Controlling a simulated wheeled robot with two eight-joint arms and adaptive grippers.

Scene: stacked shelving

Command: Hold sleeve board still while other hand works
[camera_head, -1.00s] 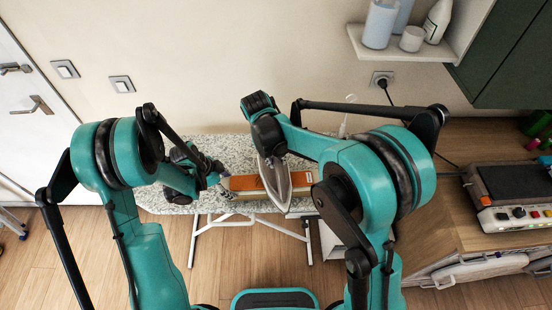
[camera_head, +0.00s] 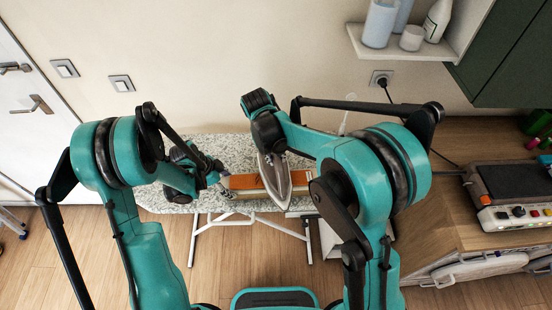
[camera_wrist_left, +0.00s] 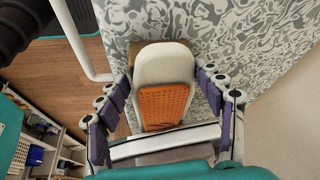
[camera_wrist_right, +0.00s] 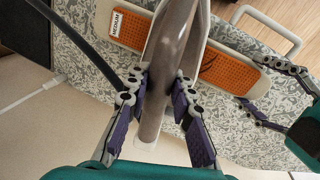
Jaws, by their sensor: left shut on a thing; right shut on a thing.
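The sleeve board (camera_head: 245,182), with an orange perforated top and pale rim, lies on the patterned ironing board (camera_head: 165,200). My left gripper (camera_head: 222,184) is shut on its left end; in the left wrist view its purple-padded fingers flank the sleeve board's pale rounded end (camera_wrist_left: 163,65). My right gripper (camera_wrist_right: 158,84) is shut on the grey iron (camera_wrist_right: 172,40). In the head view the iron (camera_head: 284,184) lies across the sleeve board's orange top. Whether its sole touches the top cannot be told. My right wrist hides the right fingers in the head view.
A wooden cabinet (camera_head: 430,250) with a control box (camera_head: 515,205) stands at the right. A dark cord runs from the wall socket (camera_head: 381,79). A shelf with bottles (camera_head: 380,25) hangs above. The ironing board's left part is clear.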

